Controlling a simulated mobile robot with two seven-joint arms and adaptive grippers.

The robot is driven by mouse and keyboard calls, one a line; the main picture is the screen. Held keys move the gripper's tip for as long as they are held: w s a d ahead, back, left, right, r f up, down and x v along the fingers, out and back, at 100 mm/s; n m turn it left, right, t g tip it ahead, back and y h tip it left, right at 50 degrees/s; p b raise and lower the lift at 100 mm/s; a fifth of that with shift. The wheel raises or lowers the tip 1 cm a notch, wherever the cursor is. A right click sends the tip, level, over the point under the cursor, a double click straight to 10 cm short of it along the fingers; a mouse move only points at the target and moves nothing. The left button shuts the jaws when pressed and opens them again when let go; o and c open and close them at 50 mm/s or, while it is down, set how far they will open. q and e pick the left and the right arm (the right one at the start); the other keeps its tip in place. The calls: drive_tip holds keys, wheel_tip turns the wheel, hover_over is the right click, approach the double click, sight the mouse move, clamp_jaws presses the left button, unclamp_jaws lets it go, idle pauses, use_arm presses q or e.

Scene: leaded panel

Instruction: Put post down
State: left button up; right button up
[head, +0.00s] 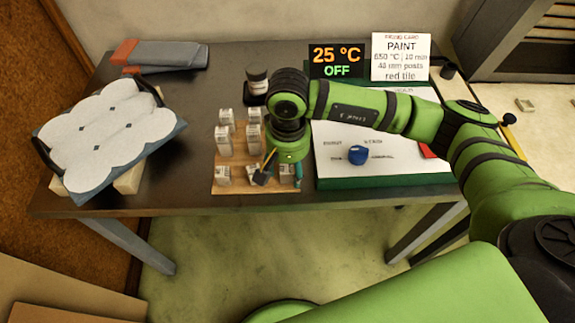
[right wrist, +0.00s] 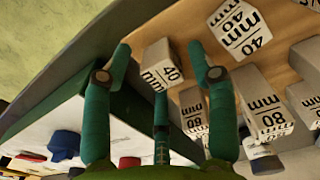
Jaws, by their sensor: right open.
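Several pale square posts marked in mm stand on a wooden board (head: 237,187). My right gripper (head: 279,176) is over the board's front right part and hides some of it. In the right wrist view its teal fingers (right wrist: 162,62) are spread open. A post marked 40 mm (right wrist: 160,67) is between the fingertips, with space visible on both sides; it appears to stand on the board near its edge. Other posts, marked 80 mm (right wrist: 268,108) and 40 mm (right wrist: 240,28), stand to the right of it. My left gripper is not in view.
A tray with a white scalloped pad (head: 108,125) lies at the left. A green-edged white panel (head: 345,182) with a blue knob (head: 358,153) is right of the board. A dark jar (head: 257,84) stands behind the posts. A sign (head: 337,60) reads 25 °C OFF, beside a PAINT card (head: 401,57).

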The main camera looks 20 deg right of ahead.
sight(288, 169)
wheel_tip(288, 169, up, 12)
drive_tip(key=b, duration=0.3)
idle(0.3)
